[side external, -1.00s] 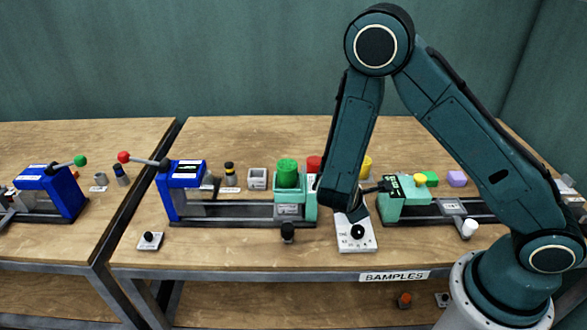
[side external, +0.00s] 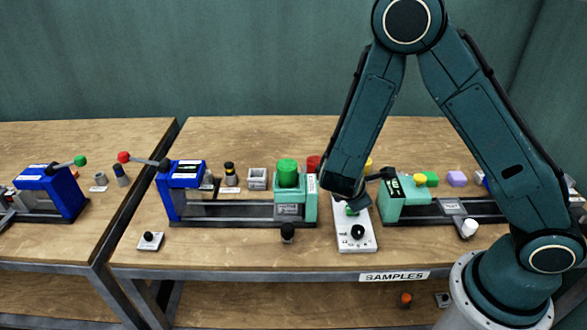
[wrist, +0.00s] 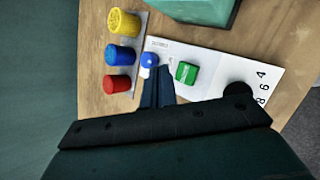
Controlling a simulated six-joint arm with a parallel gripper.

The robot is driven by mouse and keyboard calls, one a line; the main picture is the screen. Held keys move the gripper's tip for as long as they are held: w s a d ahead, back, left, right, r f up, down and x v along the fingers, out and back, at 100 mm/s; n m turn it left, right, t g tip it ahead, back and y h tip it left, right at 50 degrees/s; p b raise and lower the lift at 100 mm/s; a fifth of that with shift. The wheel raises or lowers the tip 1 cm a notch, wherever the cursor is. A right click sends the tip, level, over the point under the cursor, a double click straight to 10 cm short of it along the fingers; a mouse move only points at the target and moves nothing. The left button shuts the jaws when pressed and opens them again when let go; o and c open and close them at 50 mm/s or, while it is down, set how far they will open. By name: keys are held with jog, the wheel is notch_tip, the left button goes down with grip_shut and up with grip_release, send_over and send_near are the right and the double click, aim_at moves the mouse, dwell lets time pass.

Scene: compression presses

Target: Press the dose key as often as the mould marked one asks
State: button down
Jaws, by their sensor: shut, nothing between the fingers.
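A white control panel (side external: 355,240) lies on the table between two presses and also shows in the wrist view (wrist: 210,88). It carries a green square key (wrist: 187,72), a small blue button (wrist: 149,60) and a black knob (wrist: 238,90) beside printed numbers. I cannot read which key is marked dose. My gripper (wrist: 153,72) is shut and empty, its fingertips close to the blue button and left of the green key. Whether it touches is not clear. In the side view the fingertips are largely hidden. A small grey square block (side external: 257,179) stands behind the blue-ended press; no mark reads clearly.
A press with a blue end (side external: 187,172) is left of the panel; a teal press (side external: 400,200) is right. Yellow (wrist: 123,22), blue (wrist: 119,55) and red (wrist: 116,83) cylinders stand behind the panel.

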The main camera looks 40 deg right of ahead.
jog(key=shift+r, duration=0.85)
jog(key=s+a+r+m+y, duration=0.2)
jog(key=s+r+m+y, duration=0.1)
jog(key=s+r, duration=0.3)
jog(key=s+a+r+m+t+y, duration=0.1)
jog(key=s+r+m+y, duration=0.1)
jog(key=s+r+m, duration=0.3)
jog(key=s+a+r+m+t+y, duration=0.1)
jog(key=s+r+m, duration=0.4)
jog(key=r, duration=0.7)
jog(key=shift+s+a+r+y, duration=0.2)
jog(key=shift+s+a+y, duration=0.6)
jog(key=shift+s+y, duration=0.45)
jog(key=c, duration=2.2)
grip_release()
jog(key=shift+w, duration=0.15)
